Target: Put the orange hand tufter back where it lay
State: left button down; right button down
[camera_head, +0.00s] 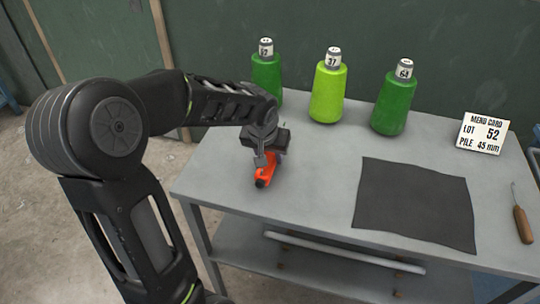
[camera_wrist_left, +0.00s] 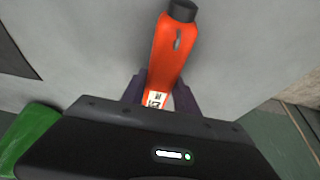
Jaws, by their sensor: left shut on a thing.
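The orange hand tufter (camera_head: 265,174) is at the left part of the grey table (camera_head: 310,190), its dark tip towards the front edge. My left gripper (camera_head: 262,158) is over it and shut on it. In the left wrist view the orange tufter (camera_wrist_left: 172,50) runs up from between the two fingers (camera_wrist_left: 158,92), with a dark end at the top and a small white label near the fingers. I cannot tell whether it touches the table top or hangs just above it. My right gripper is not in view.
Green cones stand at the back: 12 (camera_head: 266,75), 37 (camera_head: 328,90) and 64 (camera_head: 394,105). A dark square mat (camera_head: 415,205) lies to the right. A sign (camera_head: 481,134) and a wooden-handled tool (camera_head: 522,222) are at the right. The table between tufter and mat is clear.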

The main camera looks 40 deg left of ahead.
pick_arm(q)
jog(key=shift+f, duration=0.25)
jog(key=shift+f, duration=0.15)
jog(key=c, duration=0.9)
grip_release()
jog(key=shift+r, duration=0.25)
jog(key=v, duration=1.2)
jog(key=shift+d+f, duration=0.1)
